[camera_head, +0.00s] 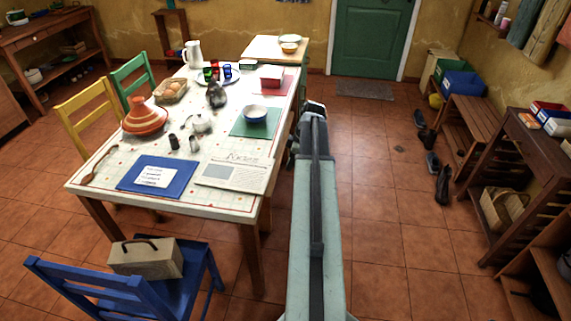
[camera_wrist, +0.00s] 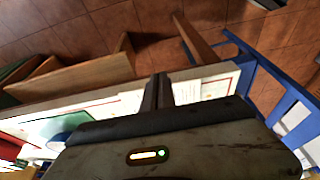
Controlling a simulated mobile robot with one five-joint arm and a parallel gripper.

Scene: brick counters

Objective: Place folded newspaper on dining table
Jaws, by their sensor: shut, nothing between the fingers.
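The folded newspaper (camera_head: 235,175) lies flat on the dining table (camera_head: 218,204), at its near right corner. It is off-white with a printed headline and a grey picture block. A blue mat with a white sheet (camera_head: 157,177) lies just left of it. My arm extends forward along the table's right side in the head view, and my gripper's fingers cannot be made out there. In the wrist view my gripper (camera_wrist: 158,90) is shut and empty, with the table edge behind its fingers. Pale paper shows beside the fingers, but I cannot tell whether it is the newspaper.
The table also bears a red tagine (camera_head: 145,119), a blue bowl (camera_head: 255,114) on a green mat, a white jug (camera_head: 193,54) and shakers. A blue chair (camera_head: 205,268) with a box (camera_head: 147,258) stands at the near left.

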